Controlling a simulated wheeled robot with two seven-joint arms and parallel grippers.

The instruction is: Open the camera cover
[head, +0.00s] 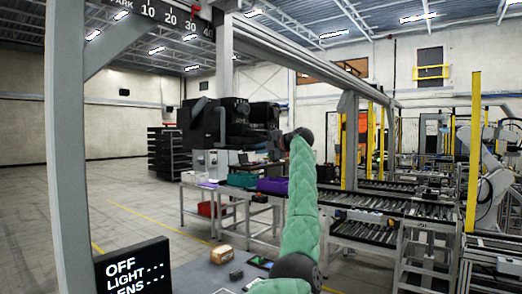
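A large black camera assembly (238,118) hangs from the overhead frame in the middle of the head view. Its cover cannot be told apart from the other dark parts. An arm of mine in a green quilted sleeve rises from the bottom and bends left at its dark top joint.
A grey post (66,150) and a black sign (134,268) reading OFF, LIGHT stand at left. A brown box (221,255) and a small dark block (236,275) lie on a grey surface below. Roller conveyors (385,210) fill the right. Floor at left is open.

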